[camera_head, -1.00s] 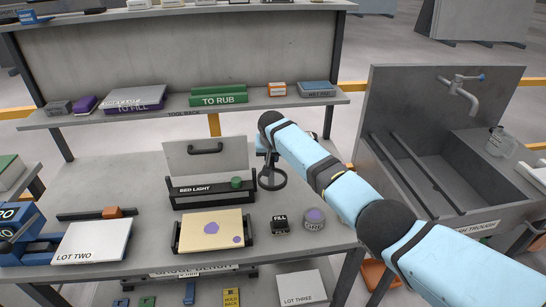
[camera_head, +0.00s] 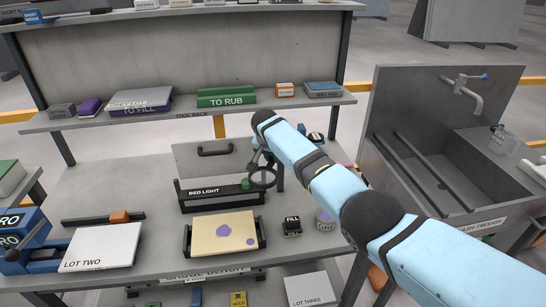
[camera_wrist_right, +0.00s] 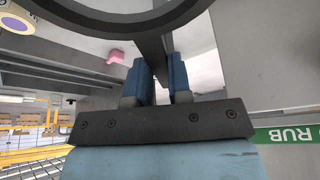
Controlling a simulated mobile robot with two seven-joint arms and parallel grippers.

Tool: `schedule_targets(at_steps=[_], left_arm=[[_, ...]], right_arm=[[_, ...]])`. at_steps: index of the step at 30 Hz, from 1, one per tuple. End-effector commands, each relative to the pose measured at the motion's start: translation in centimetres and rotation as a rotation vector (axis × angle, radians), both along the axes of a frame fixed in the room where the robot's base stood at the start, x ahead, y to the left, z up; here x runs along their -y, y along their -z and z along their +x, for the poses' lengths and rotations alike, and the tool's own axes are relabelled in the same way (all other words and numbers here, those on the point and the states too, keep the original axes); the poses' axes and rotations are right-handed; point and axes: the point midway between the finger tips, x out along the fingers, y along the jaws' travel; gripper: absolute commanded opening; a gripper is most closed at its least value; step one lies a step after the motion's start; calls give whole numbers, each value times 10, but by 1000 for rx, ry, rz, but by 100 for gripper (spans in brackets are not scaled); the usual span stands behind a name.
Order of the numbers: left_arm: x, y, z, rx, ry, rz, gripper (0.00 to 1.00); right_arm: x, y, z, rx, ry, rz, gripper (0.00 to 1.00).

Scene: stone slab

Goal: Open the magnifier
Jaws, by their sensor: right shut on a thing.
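The magnifier (camera_head: 273,181) is a dark round ring on a dark stem, in the head view in front of the right end of the bed light box. Its ring and stem also show in the wrist view (camera_wrist_right: 152,45). My right gripper (camera_wrist_right: 158,78) is shut on the stem, with a blue finger on each side. In the head view my right arm mostly hides this gripper. Whether the ring touches the box I cannot tell. My left gripper is not in view.
The bed light box (camera_head: 222,200) stands mid-bench with its grey panel upright. A sink (camera_head: 440,165) is at right.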

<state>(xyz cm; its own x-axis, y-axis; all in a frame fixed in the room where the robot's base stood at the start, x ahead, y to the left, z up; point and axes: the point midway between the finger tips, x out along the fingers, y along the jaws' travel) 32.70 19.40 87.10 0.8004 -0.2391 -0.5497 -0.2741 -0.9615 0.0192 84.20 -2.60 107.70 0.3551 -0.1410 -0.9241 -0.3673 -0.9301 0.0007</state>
Motion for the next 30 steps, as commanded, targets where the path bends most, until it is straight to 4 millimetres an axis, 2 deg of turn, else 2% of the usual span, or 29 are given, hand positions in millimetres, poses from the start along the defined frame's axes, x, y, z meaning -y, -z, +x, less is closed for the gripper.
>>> schedule_targets(at_steps=[16,17,19,20,30], left_arm=[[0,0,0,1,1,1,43],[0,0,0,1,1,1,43],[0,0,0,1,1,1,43],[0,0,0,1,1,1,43],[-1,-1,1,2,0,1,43]], right_arm=[[-1,-3,1,5,23,2,0],[-1,-3,1,6,23,3,26],[-1,-3,1,5,23,2,42],[-1,-2,1,5,22,2,45],[-1,-4,0,2,22,1,45]])
